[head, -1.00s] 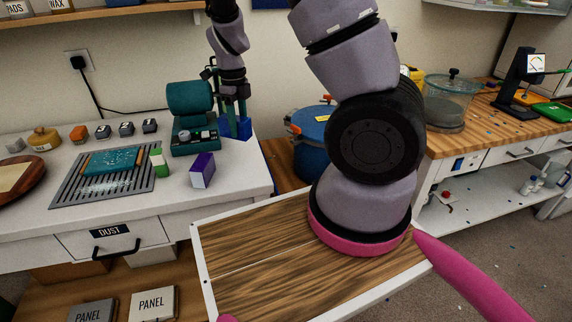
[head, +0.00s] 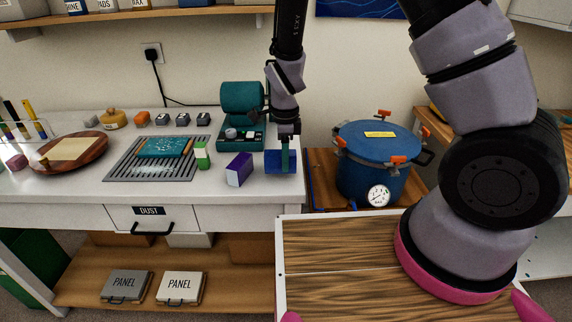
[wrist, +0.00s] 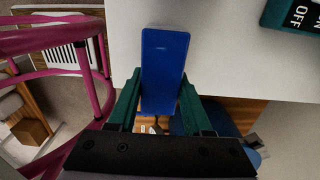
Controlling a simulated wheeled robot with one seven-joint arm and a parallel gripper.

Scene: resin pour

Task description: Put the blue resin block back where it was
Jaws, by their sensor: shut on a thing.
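The blue resin block (head: 279,162) is at the right end of the white bench, right of a purple box, near the bench's edge. My gripper (head: 285,153) points down and is shut on the block. In the wrist view the long blue block (wrist: 164,62) sits between the green fingers of my gripper (wrist: 158,98). It overlaps the white bench top and reaches past its edge in that view. I cannot tell whether the block touches the bench or hangs just above it.
The purple box (head: 239,169) and a green-and-white block (head: 202,155) stand left of the gripper. A teal machine (head: 241,112) stands behind. A blue pressure pot (head: 372,160) is to the right. A slotted grey grille (head: 120,171) holds a teal panel (head: 160,147).

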